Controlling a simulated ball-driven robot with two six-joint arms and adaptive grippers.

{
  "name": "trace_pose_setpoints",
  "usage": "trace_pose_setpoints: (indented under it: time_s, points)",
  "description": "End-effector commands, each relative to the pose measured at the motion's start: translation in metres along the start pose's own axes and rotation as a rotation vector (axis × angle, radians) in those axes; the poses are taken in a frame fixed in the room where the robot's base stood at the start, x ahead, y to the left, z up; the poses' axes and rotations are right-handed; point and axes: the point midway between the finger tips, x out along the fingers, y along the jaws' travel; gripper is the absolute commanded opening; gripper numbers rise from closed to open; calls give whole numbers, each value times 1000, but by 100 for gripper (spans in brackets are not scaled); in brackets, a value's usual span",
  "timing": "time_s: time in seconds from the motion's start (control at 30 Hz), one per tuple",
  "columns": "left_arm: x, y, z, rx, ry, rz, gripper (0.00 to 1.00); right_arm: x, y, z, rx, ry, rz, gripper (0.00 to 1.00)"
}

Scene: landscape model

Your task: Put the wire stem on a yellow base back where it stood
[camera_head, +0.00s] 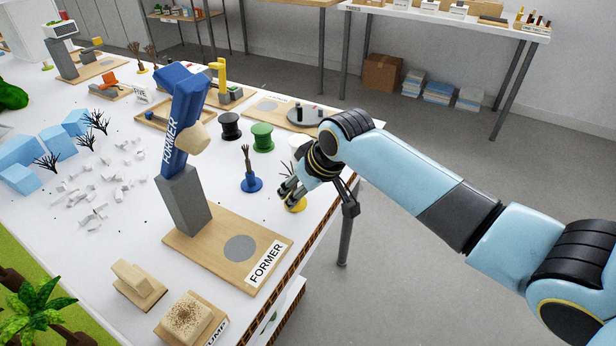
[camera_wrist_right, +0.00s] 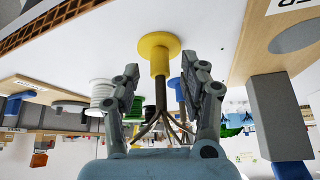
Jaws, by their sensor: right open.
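The wire stem on a yellow base shows in the right wrist view, its brown twisted wires (camera_wrist_right: 161,95) spreading into branches toward my palm. Its round yellow base (camera_wrist_right: 158,45) appears to stand on the white table; that view looks upside down. In the head view the yellow base (camera_head: 295,205) is near the table's right edge, partly hidden by my right gripper (camera_head: 290,190). My right gripper (camera_wrist_right: 164,85) is open, with one finger on each side of the stem. I see gaps between the fingers and the stem. My left gripper is not in view.
A wire stem on a blue base (camera_head: 251,182) stands to the left of my right gripper. Green (camera_head: 262,137) and black (camera_head: 230,126) spools stand behind it. The FORMER board (camera_head: 205,245) with its grey post (camera_head: 184,203) is at the front left. White table (camera_head: 222,180) is bare between them.

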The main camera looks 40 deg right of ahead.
Motion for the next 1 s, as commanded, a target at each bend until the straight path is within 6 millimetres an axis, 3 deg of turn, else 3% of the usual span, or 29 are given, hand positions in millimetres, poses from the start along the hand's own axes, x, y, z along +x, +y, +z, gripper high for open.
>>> trace_pose_setpoints:
  time_s: [0.2,0.43,0.6,1.0]
  points:
    - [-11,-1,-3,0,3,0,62,-52,0,-1,-5,3,2,44]
    - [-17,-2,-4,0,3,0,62,-94,1,-1,-3,1,2,44]
    - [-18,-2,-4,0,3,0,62,-106,0,0,-2,0,1,44]
    - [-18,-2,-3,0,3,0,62,-107,0,0,-1,0,0,44]
